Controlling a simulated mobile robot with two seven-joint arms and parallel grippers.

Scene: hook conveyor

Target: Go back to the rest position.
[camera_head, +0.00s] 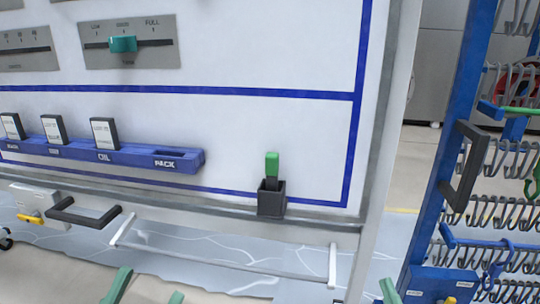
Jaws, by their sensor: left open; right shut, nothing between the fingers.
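My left gripper (147,291) shows at the bottom edge, left of centre, as two green fingertips set apart; it is open and empty. My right gripper (388,291) shows at the bottom edge, right of centre, as green fingertips close together; it is shut with nothing in it. Both are low in the view, in front of the white board (270,130), and neither is seen touching anything. The rest of both grippers and the arms are out of the picture.
A blue rack (180,160) with several cards and a black holder (271,198) with a green-topped piece are on the board. A black handle (83,214) and a white rail (220,262) stick out below. A blue frame (445,150) with many metal hooks stands at right.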

